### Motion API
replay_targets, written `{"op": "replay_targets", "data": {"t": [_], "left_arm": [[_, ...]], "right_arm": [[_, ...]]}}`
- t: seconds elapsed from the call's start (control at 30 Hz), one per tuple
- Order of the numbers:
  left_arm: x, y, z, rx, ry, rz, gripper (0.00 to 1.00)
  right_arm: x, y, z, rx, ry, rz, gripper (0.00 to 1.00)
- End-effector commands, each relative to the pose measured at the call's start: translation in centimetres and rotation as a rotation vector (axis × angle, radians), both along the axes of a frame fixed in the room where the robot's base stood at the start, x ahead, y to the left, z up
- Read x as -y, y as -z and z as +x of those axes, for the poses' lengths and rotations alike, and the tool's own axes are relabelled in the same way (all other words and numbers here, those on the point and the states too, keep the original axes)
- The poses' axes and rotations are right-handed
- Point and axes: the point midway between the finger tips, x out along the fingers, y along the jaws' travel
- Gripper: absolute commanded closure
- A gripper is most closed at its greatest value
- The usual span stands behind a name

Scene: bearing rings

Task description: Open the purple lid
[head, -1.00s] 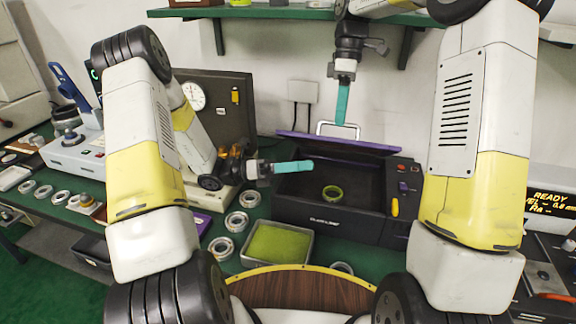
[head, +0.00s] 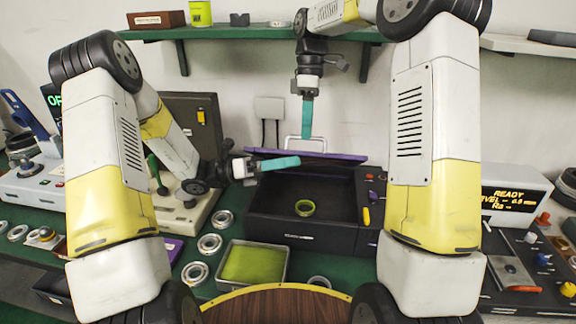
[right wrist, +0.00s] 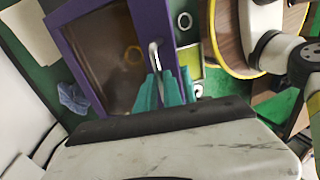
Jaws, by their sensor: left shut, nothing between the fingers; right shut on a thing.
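The purple lid (head: 335,157) belongs to the dark box (head: 300,232) and shows in the head view as a thin purple strip, raised along the box's back. Its pale handle (head: 292,138) stands above the strip. In the right wrist view the lid (right wrist: 72,45) is a purple frame around a dark see-through pane, with the handle (right wrist: 154,50) at its edge. My right gripper (head: 306,133) points down and is shut on the handle. My left gripper (head: 297,161) is shut and empty, over the box opening just in front of the lid.
A tray with a green pad (head: 252,262) and several metal rings (head: 209,244) lie in front and to the left. A display unit (head: 515,197) stands at right. A shelf (head: 235,33) runs above.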

Motion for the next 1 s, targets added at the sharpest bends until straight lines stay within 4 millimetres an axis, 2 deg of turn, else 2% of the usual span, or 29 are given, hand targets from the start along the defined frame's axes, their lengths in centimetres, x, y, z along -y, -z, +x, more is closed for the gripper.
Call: {"op": "replay_targets", "data": {"t": [0.1, 0.3, 0.33, 0.4, 0.43, 0.77, 0.87, 1.0], "left_arm": [[0.1, -1.1, 0.7, 0.006, -0.005, -0.005, 1.0], [0.1, -1.2, 0.7, 0.006, -0.005, -0.007, 1.0], [0.1, -1.2, 0.7, 0.006, -0.005, -0.009, 1.0], [0.1, -1.2, 0.7, 0.006, -0.004, -0.008, 1.0], [0.1, -1.2, 0.7, 0.006, -0.004, -0.007, 1.0], [0.1, -1.0, 0.6, 0.004, -0.003, -0.005, 1.0], [0.1, -1.0, 0.6, 0.003, -0.003, -0.005, 1.0], [0.1, -1.0, 0.6, 0.003, -0.004, -0.004, 1.0]], "right_arm": [[0.3, 0.5, 0.2, 0.0, 0.005, -0.006, 1.0], [0.2, 0.6, 0.1, -0.005, 0.002, -0.005, 1.0], [0.2, 0.6, 0.0, -0.006, 0.002, -0.005, 0.83], [0.2, 0.5, 0.0, -0.006, 0.001, -0.005, 0.7], [0.1, 0.5, 0.0, -0.006, 0.001, -0.003, 0.68], [0.0, 0.0, 0.1, -0.001, 0.0, -0.001, 0.68], [0.0, -0.9, 0.4, 0.0, 0.0, -0.001, 0.68], [0.2, -3.1, 1.2, 0.001, 0.001, 0.0, 0.68]]}}
